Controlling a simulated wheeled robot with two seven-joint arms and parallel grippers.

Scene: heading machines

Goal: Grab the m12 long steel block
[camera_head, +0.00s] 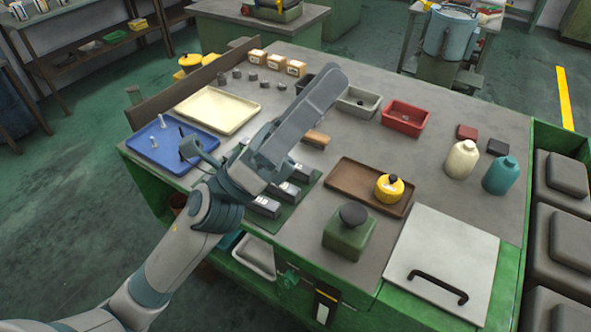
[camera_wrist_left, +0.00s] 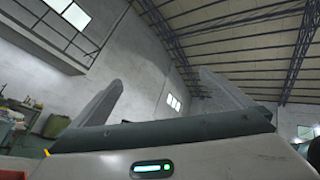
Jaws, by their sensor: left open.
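Several grey steel blocks with pale labels stand on a dark green mat near the front left of the bench; one block (camera_head: 264,207) shows in front of my left gripper's base. The labels are too small to read, so I cannot tell which is the m12 long block. My left gripper (camera_head: 325,84) is raised above the bench, fingers pointing up and away, and hides part of the blocks and mat. In the left wrist view its two fingers (camera_wrist_left: 160,80) stand apart with nothing between them. My right gripper is not in view.
A blue tray (camera_head: 150,160) with upright pins and a cream tray (camera_head: 218,103) lie at left. A brown tray (camera_head: 345,190) holds a yellow container (camera_head: 389,188). The middle right is mostly clear.

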